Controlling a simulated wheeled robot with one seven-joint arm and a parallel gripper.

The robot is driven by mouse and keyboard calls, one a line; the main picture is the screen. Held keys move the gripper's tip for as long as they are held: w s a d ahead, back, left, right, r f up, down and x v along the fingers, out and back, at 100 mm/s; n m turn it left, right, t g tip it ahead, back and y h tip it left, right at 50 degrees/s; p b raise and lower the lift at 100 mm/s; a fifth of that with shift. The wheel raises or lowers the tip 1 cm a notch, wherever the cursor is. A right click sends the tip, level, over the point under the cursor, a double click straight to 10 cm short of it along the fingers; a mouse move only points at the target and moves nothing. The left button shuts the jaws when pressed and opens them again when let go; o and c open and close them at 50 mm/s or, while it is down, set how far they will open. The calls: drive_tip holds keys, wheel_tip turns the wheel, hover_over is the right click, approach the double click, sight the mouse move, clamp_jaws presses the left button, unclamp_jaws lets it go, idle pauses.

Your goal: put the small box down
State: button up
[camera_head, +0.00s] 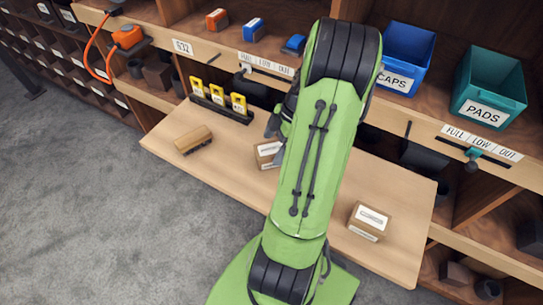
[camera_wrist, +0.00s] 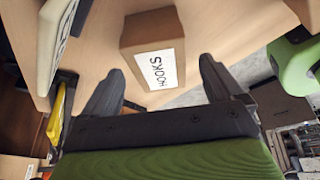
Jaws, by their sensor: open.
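A small brown cardboard box (camera_head: 265,155) with a white label stands on the pull-out wooden board (camera_head: 235,178). In the wrist view the box (camera_wrist: 150,27) shows the word HOOKS on its label. My gripper (camera_head: 274,127) is beside the box at its upper edge in the head view, partly hidden by my green arm. In the wrist view my gripper (camera_wrist: 161,72) is open, with a finger on each side of the box's label end and visible gaps between. The box rests on the board surface, not gripped. A second labelled cardboard box (camera_head: 369,221) stands on the board's right part.
A brush-like wooden block (camera_head: 194,140) lies on the board's left. A dark rack with yellow tags (camera_head: 220,102) stands along the back edge. A blue CAPS bin (camera_head: 405,60) and a teal PADS bin (camera_head: 488,88) sit on the shelf above. My arm covers the board's middle.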

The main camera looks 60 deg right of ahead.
sight(272, 149)
drive_tip(key=b+x, duration=0.1)
drive_tip(key=x, duration=0.3)
drive_tip(key=shift+w+a+f, duration=0.1)
drive_tip(key=shift+f, duration=0.1)
drive_tip(key=shift+f, duration=0.1)
drive_tip(key=c, duration=1.4)
